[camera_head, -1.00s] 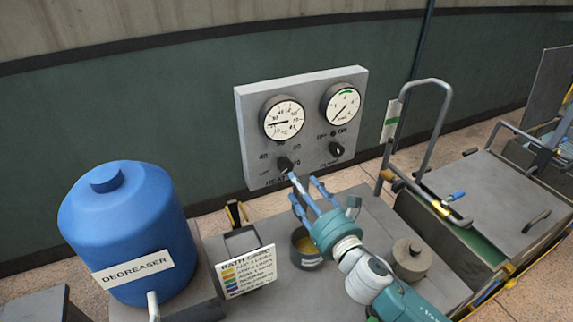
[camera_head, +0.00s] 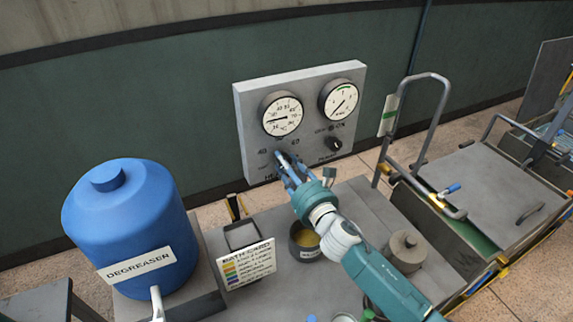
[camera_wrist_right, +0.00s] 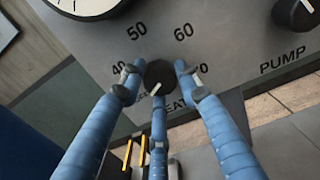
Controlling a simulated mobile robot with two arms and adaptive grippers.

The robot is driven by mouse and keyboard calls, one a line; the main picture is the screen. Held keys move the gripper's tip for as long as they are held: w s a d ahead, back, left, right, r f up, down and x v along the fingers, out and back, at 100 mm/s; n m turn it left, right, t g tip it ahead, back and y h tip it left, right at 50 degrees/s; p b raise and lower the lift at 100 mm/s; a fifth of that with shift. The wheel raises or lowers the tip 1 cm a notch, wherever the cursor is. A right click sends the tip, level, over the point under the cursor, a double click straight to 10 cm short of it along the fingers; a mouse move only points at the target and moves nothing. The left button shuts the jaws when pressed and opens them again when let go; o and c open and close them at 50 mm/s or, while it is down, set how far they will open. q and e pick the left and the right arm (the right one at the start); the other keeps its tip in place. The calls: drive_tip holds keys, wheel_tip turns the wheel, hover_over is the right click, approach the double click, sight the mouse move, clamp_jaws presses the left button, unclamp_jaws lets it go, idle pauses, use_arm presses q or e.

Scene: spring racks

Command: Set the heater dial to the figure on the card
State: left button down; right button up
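The heater dial (camera_wrist_right: 158,74) is a dark round knob with a white mark aimed down-left, on the grey panel (camera_head: 246,120). Numbers 40, 50, 60 and 70 arc around it. My right gripper (camera_wrist_right: 158,72) is open, its blue fingers spread around the dial; small gaps seem to show at the sides. In the head view my right gripper (camera_head: 283,158) covers the dial. The bath card (camera_head: 245,265) stands on the bench with coloured squares and lines too small to read. My left gripper is not in view.
Two round gauges (camera_head: 282,116) sit above. The pump knob (camera_head: 334,144) is right of the dial. A blue degreaser drum (camera_head: 125,220) stands left; a pot (camera_head: 304,236) and a lidded grey thing (camera_head: 406,250) are by my arm. A railed cart (camera_head: 480,180) stands right.

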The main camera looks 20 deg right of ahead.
drive_tip(key=shift+f, duration=0.1)
drive_tip(key=shift+c, duration=1.1)
drive_tip(key=shift+s+f+m, duration=0.1)
drive_tip(key=shift+f+m, duration=0.05)
drive_tip(key=shift+m, duration=0.15)
drive_tip(key=shift+r+m, duration=0.2)
drive_tip(key=shift+m, duration=17.3)
drive_tip(key=shift+r, duration=0.1)
